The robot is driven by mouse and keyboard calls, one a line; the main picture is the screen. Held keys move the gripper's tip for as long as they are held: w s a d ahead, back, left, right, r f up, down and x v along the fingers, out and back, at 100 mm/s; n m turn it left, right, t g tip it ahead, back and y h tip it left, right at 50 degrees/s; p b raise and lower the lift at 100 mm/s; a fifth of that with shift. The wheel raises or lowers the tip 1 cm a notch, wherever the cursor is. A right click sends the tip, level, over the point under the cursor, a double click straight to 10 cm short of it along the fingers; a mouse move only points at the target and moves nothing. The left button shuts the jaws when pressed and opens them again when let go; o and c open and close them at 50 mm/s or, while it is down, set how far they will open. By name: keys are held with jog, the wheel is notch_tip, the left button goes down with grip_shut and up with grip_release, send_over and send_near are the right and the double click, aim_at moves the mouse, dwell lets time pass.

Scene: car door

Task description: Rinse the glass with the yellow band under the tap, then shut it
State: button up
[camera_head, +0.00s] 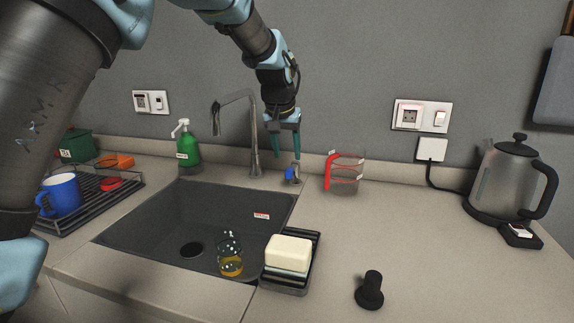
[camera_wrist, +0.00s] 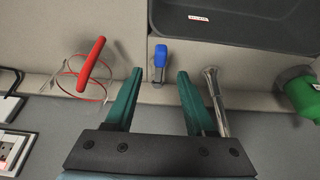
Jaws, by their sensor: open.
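The glass with the yellow band (camera_head: 231,262) stands in the front right part of the sink (camera_head: 150,222), with white specks on it. The tap (camera_head: 253,135) rises behind the sink, its spout reaching left over the basin. I see no water coming from the spout. The tap's blue lever (camera_head: 290,174) stands to the right of the tap base. It also shows in the wrist view (camera_wrist: 160,54). My gripper (camera_head: 287,156) is open and empty, pointing down just above the lever. In the wrist view the lever lies between and beyond the green fingertips (camera_wrist: 159,78).
A red-handled measuring jug (camera_head: 345,172) stands just right of the lever. A green soap bottle (camera_head: 187,146) is left of the tap. A soap dish (camera_head: 289,263) and black knob-like object (camera_head: 370,290) are at front; a kettle (camera_head: 505,180) is right. A dish rack (camera_head: 90,200) is left.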

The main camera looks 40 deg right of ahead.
aim_at(289, 169)
jog(key=p+x, duration=0.1)
jog(key=x, duration=0.5)
jog(key=shift+f, duration=0.2)
grip_shut()
dwell(1.2)
